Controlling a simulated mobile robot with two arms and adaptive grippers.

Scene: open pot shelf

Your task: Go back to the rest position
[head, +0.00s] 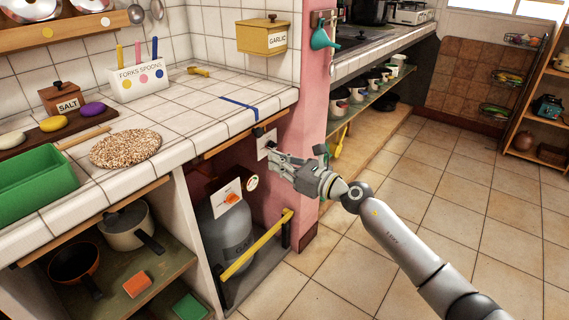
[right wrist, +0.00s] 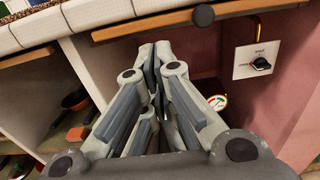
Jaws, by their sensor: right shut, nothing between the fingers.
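My right gripper (head: 276,161) is shut and empty. In the head view it is held in the air in front of the tiled counter (head: 196,141), near the pink wall end (head: 312,110). In the right wrist view its fingers (right wrist: 158,62) are closed together, pointing at the counter's front edge and the wooden rail (right wrist: 175,23) below it. My left gripper is not in view.
Below the counter stand a gas cylinder (head: 226,240) and a yellow bar (head: 257,244). The open shelf (head: 160,262) at lower left holds a white pot (head: 126,227) and an orange pan (head: 74,262). The tiled floor (head: 400,190) to the right is clear.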

